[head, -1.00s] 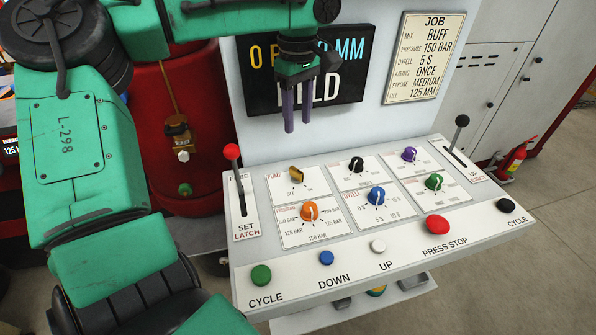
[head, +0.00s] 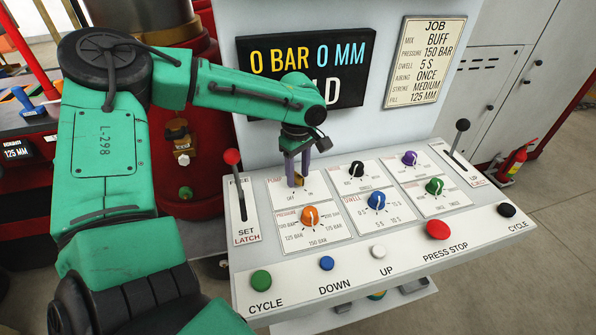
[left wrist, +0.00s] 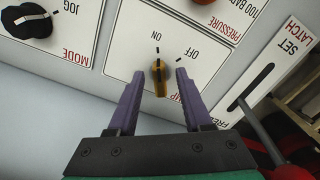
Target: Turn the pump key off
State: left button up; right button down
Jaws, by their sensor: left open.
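The yellow pump key (head: 298,181) stands on the pump plate at the upper left of the sloped panel. The left wrist view shows the key (left wrist: 159,78) with its long side roughly in line with the ON mark, OFF being off to the right. My left gripper (head: 297,172) is over the key with purple fingers pointing down. In the left wrist view my open left gripper (left wrist: 160,75) has one finger on each side of the key, with a visible gap on both sides. My right gripper is not in view.
An orange pressure knob (head: 310,216) is just in front, and a black mode knob (head: 356,169) is to the right. A red-topped lever (head: 233,158) stands left of the key. The display (head: 262,60) is on the wall behind.

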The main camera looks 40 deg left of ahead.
pick_arm(q)
jog(key=c, duration=0.7)
grip_shut()
jog(key=shift+m, duration=0.3)
jog(key=shift+r+m+p, duration=0.1)
jog(key=shift+m+p, duration=0.55)
jog(key=shift+m, duration=0.25)
jog(key=m, duration=0.2)
jog(key=shift+m+p, duration=0.3)
jog(key=shift+p, duration=0.1)
jog(key=m, duration=0.3)
jog(key=shift+s+m+p, duration=0.1)
jog(key=shift+m+p, duration=0.2)
jog(key=shift+p, duration=0.1)
jog(key=shift+a+m, duration=0.15)
jog(key=shift+m, duration=1.45)
